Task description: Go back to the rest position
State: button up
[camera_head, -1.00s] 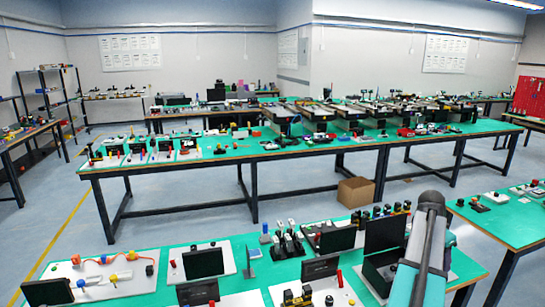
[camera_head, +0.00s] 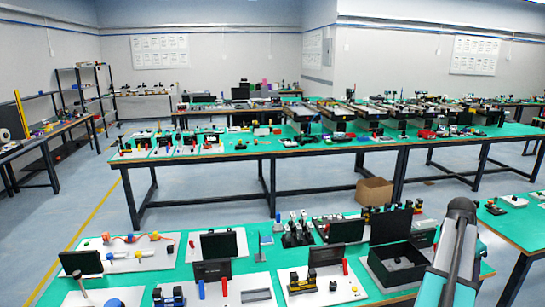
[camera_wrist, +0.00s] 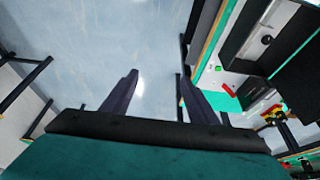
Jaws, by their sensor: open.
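My gripper (camera_wrist: 160,92) shows in the wrist view with its two dark fingers spread apart. Nothing is between them, only the pale floor (camera_wrist: 150,40) beyond. In the head view my arm rises at the lower right, in front of the near green table (camera_head: 350,262); the gripper itself cannot be made out there.
The near table holds an open black box (camera_head: 385,270), dark screens and small parts on white boards. A cardboard box (camera_head: 374,191) stands on the floor under the long middle table (camera_head: 330,151). A shelf rack (camera_head: 85,90) stands at the left. Open floor (camera_head: 60,220) lies at left.

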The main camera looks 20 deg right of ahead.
jog(key=w+a+f+n+y+b, duration=0.1)
jog(key=w+a+f+n, duration=0.2)
jog(key=w+a+f, duration=0.45)
jog(key=w+a+f+n+y+b, duration=0.1)
jog(key=w+a+f+n+b, duration=0.1)
jog(key=w+a+f, duration=0.55)
jog(key=w+a+f+n+y+b, duration=0.15)
jog(key=a+f+n, duration=0.35)
jog(key=a+f, duration=1.45)
jog(key=s+a+f+n+g+b, duration=0.1)
jog(key=s+a+f+n+b, duration=0.15)
jog(key=a+f, duration=0.6)
jog(key=s+a+f+n+g+b, duration=0.1)
jog(key=s+a+f+n, duration=0.3)
jog(key=a, duration=0.8)
jog(key=s+a+f+n+g+b, duration=0.2)
jog(key=s+a+f+n, duration=0.2)
jog(key=s+a+f, duration=0.6)
jog(key=s+a, duration=0.4)
jog(key=shift+a+f+n+g+y, duration=0.2)
jog(key=shift+f+n+g+y, duration=0.1)
jog(key=shift+n+y, duration=0.05)
